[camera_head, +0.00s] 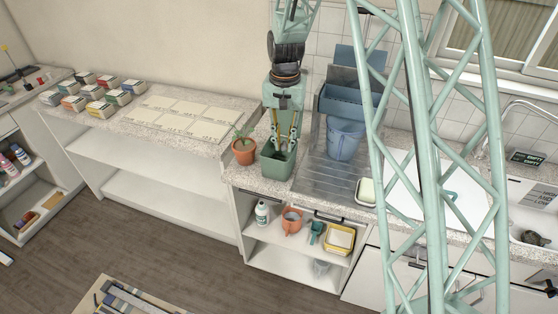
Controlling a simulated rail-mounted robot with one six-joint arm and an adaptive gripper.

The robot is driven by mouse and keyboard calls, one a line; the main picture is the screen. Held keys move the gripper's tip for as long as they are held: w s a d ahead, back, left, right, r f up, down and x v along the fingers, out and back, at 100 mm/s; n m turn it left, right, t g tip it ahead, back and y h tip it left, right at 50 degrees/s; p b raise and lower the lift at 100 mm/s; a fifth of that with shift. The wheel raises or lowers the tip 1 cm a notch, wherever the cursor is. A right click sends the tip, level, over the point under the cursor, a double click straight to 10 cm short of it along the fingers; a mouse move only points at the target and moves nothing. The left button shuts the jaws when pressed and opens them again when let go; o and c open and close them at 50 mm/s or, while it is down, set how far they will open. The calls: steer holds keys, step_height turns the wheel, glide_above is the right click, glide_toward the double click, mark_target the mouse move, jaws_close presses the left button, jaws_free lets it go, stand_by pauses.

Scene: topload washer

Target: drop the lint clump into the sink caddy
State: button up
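My gripper (284,147) points straight down over the green open-topped caddy (278,166) on the counter. Its two fingers stand apart, with the tips at or just inside the caddy's mouth. I see nothing between the fingers, though the caddy's rim may hide the very tips. I cannot make out the lint clump; the inside of the caddy is mostly hidden. A small dark brownish lump (531,237) lies in the sink at the far right, and I cannot tell what it is.
A potted plant (244,151) stands close left of the caddy. A blue bin (345,139) stands to its right on the ribbed drainboard (321,172). A soap dish (367,190) sits farther right. My lattice column hides part of the counter.

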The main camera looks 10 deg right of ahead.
steer(key=o, duration=0.7)
steer(key=shift+r, duration=0.15)
step_height(320, 180, up, 12)
stand_by(0.8)
stand_by(0.8)
